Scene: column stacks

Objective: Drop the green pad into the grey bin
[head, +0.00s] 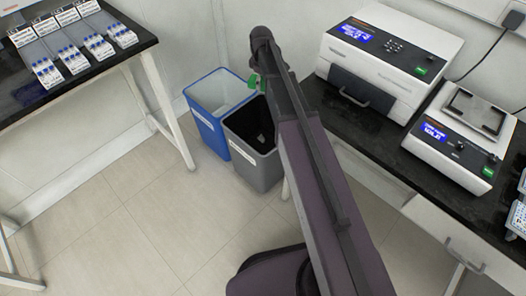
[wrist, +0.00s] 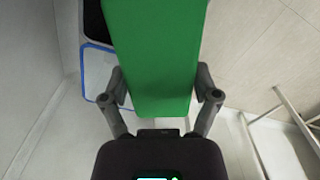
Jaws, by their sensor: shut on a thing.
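The green pad (wrist: 155,50) fills the upper middle of the wrist view, with one finger of my gripper (wrist: 162,88) on each side of it. My gripper is shut on the pad. In the head view a small part of the green pad (head: 253,81) shows near the end of my arm, over the bins in the picture. The grey bin (head: 252,168) stands on the floor with its dark open top partly hidden by my arm.
A blue bin (head: 205,126) stands left of the grey bin, and its blue rim (wrist: 84,72) shows in the wrist view. A bench (head: 375,140) with white instruments is at right. A table (head: 118,57) with racks is at left. Floor is clear in front.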

